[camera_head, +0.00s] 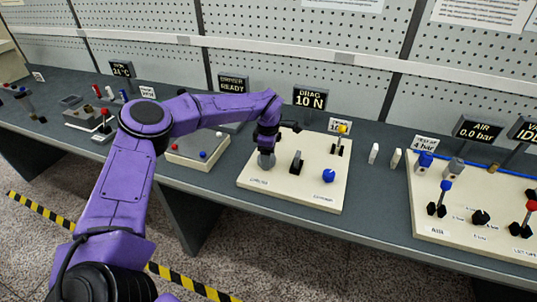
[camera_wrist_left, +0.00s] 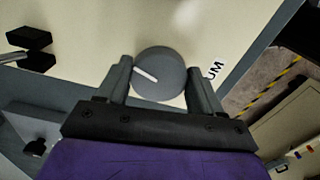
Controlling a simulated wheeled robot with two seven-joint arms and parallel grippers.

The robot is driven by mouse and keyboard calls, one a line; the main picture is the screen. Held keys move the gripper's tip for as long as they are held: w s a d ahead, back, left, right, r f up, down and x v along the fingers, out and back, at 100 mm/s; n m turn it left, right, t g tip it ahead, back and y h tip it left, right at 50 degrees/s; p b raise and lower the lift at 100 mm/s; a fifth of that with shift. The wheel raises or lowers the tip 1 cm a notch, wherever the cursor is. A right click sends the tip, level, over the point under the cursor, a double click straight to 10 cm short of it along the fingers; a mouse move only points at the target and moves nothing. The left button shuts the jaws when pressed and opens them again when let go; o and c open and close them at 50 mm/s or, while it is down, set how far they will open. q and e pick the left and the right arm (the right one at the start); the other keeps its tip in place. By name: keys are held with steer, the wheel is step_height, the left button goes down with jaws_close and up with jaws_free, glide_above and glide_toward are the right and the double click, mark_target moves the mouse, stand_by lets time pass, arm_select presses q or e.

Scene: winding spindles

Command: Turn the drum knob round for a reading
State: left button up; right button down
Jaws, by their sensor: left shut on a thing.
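The drum knob (camera_wrist_left: 160,75) is a round grey knob with a white pointer line, on a cream panel (camera_head: 305,192). In the left wrist view its line points to the upper left, and part of a label ending in "UM" lies beside it. My left gripper (camera_head: 266,155) is over the panel's left part, with its fingers on both sides of the knob, shut on it. In the head view the gripper and wrist partly cover the knob. A display (camera_head: 310,98) behind the panel reads "DRAG 10 N". My right gripper is not in view.
The same panel carries a black switch (camera_head: 297,161), a blue knob (camera_head: 328,176) and a yellow-tipped lever (camera_head: 341,133). A panel with air controls (camera_head: 470,205) stands to the right. A smaller panel with coloured buttons (camera_head: 198,150) lies to the left. A perforated wall stands behind.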

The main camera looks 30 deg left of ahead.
arm_select(q)
steer(key=shift+f+m, duration=0.1)
steer(key=shift+m, duration=0.3)
steer(key=o, duration=1)
steer(key=shift+o, duration=0.2)
steer(key=shift+a, duration=0.1)
step_height(320, 180, up, 11)
steer(key=b, duration=0.2)
steer(key=shift+f, duration=0.2)
